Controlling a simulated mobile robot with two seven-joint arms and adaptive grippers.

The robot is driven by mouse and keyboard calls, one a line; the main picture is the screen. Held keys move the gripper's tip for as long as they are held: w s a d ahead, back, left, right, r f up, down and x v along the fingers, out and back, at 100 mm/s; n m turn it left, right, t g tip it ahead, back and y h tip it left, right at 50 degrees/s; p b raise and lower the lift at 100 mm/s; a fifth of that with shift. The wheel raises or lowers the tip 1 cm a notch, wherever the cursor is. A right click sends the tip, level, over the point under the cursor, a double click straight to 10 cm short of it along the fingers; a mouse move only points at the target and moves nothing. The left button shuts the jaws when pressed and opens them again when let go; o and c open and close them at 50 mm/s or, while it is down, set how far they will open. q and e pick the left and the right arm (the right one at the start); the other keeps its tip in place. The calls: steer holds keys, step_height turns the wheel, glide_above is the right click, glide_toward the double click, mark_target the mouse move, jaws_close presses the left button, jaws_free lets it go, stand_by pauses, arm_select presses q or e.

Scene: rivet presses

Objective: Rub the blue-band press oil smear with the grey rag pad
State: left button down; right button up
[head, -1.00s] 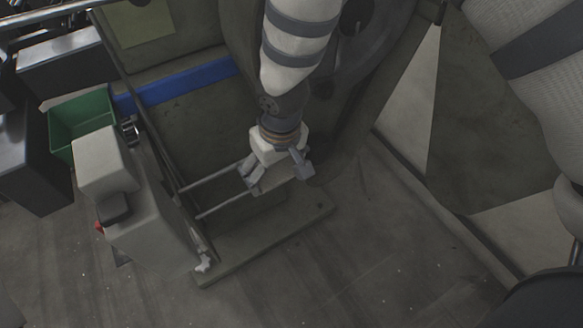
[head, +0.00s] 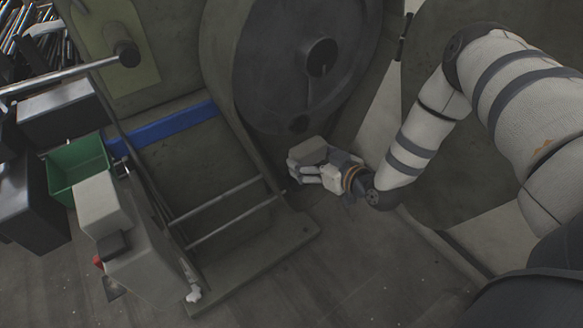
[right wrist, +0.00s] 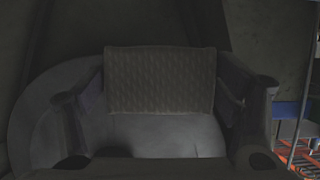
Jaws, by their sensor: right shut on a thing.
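My right gripper (head: 304,164) is shut on the grey rag pad (head: 313,150) and holds it beside the lower right of the blue-band press, below the big dark wheel. In the right wrist view the quilted pad (right wrist: 160,80) sits between the two fingers of the gripper (right wrist: 165,100), in front of a dark surface. The press has a blue band (head: 170,126) across its greenish-grey body (head: 185,168). I cannot make out an oil smear for certain. My left gripper is not in view.
The large dark flywheel (head: 280,75) is above my gripper. Two metal rods (head: 225,205) cross the press front. A green bin (head: 78,165) and a light grey box unit (head: 103,205) stand at left. The floor (head: 340,270) at lower right is open.

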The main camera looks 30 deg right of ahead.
steer(key=shift+w+f, duration=0.2)
steer(key=shift+w, duration=0.05)
steer(key=w, duration=0.2)
steer(key=w+b, duration=0.1)
steer(key=w, duration=0.1)
steer(key=shift+a+f+b, duration=0.15)
steer(key=shift+b, duration=0.15)
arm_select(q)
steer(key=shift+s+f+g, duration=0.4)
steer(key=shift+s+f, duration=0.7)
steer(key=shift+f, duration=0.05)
arm_select(e)
steer(key=shift+w+r, duration=0.25)
steer(key=shift+w, duration=0.4)
arm_select(q)
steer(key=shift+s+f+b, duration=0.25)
steer(key=shift+b, duration=0.1)
arm_select(e)
steer(key=shift+w+a, duration=0.1)
steer(key=shift+w, duration=0.85)
